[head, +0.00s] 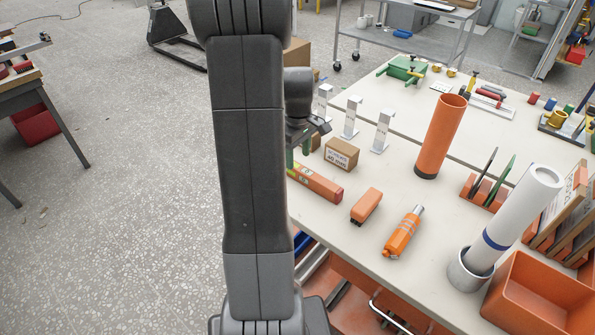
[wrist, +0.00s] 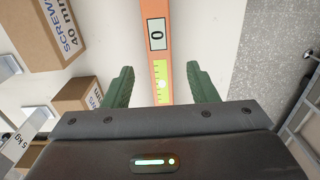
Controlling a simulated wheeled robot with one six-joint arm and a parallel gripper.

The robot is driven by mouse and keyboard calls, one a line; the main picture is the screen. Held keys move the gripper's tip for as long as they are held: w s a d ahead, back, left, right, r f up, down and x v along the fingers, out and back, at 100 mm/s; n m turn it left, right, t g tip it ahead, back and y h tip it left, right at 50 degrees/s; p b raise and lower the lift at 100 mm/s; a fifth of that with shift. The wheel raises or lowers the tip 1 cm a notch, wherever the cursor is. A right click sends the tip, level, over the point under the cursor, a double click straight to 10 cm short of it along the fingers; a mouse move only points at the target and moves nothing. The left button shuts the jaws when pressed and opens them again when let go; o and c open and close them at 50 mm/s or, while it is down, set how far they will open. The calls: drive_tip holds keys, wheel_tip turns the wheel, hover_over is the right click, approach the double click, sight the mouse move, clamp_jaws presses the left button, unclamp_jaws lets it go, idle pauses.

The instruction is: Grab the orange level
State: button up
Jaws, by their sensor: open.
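The orange level (head: 315,183) lies on the white table near its left edge, partly hidden behind my arm in the head view. In the wrist view the level (wrist: 154,12) runs up the middle, showing a "0" window and a yellow-green vial. My gripper (wrist: 160,75) is open, with one green finger on each side of the level and a gap on both sides. In the head view my gripper is mostly hidden behind the arm.
Small cardboard boxes (head: 341,153) stand close beside the level. An orange block (head: 366,206), an orange bottle-like tool (head: 403,234) and an orange tube (head: 441,137) are to the right. Silver brackets (head: 351,117) stand behind. The table's left edge is close.

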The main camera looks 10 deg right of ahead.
sight(298, 166)
drive_tip(key=shift+w+f+p, duration=0.1)
drive_tip(key=shift+f+p, duration=0.25)
drive_tip(key=shift+f, duration=2.35)
drive_tip(key=shift+c, duration=0.2)
clamp_jaws()
